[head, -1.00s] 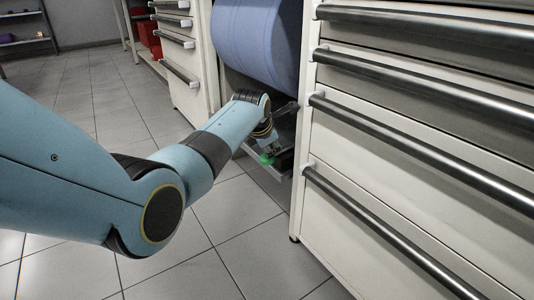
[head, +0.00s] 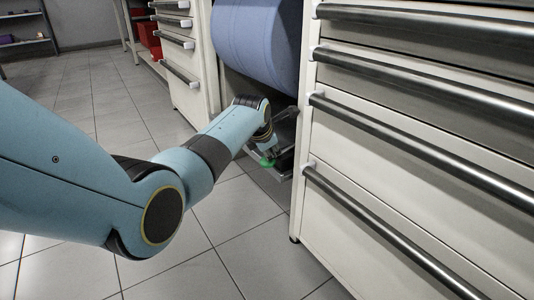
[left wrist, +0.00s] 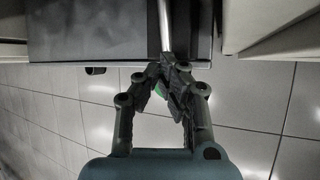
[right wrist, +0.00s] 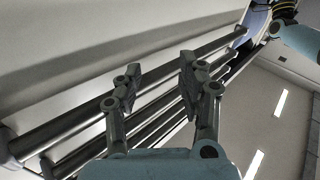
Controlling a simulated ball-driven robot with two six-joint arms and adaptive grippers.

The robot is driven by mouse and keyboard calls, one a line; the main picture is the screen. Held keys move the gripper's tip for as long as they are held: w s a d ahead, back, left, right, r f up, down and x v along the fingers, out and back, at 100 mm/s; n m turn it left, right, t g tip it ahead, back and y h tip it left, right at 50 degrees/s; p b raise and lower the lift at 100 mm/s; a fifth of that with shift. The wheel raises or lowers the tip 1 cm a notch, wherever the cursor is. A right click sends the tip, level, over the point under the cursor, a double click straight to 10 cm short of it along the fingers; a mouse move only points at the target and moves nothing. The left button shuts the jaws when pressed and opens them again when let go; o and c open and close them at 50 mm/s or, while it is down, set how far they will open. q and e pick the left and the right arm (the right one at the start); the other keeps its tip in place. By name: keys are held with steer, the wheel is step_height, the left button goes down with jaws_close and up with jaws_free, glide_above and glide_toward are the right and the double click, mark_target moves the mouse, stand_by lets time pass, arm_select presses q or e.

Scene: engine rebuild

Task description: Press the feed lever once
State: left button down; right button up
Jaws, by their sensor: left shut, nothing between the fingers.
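The feed lever shows as a small green tip (head: 267,162) low at the front of the dispenser, under the big blue roll (head: 258,45). My left gripper (head: 271,154) is shut and empty, right at the green tip from above; I cannot tell whether they touch. In the left wrist view a bit of the green tip (left wrist: 158,90) shows behind the closed fingers (left wrist: 168,78), and a metal rod (left wrist: 165,25) runs away beyond them. My right gripper (right wrist: 156,82) is open and empty in the right wrist view, in front of drawer handles.
A white drawer cabinet (head: 400,150) with long metal handles stands close on the right. Another drawer cabinet (head: 190,90) stands left of the roll. Shelving with red bins (head: 150,40) is farther back. The tiled floor (head: 110,100) is clear.

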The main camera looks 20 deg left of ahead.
arm_select(q)
steer(key=shift+s+f, duration=0.1)
steer(key=shift+f, duration=0.15)
stand_by(0.4)
steer(key=shift+r, duration=0.1)
steer(key=shift+r+p, duration=1.65)
steer(key=shift+r, duration=0.35)
steer(key=shift+f, duration=0.1)
arm_select(e)
steer(key=shift+t, duration=0.3)
steer(key=r, duration=0.4)
steer(key=shift+w+r, duration=0.2)
steer(key=shift+w, duration=0.05)
arm_select(q)
step_height(320, 180, up, 5)
steer(key=p, duration=0.3)
steer(key=shift+p, duration=0.4)
arm_select(e)
steer(key=shift+t, duration=0.3)
steer(key=r, duration=0.5)
steer(key=shift+w+r, duration=0.1)
steer(key=shift+w, duration=0.15)
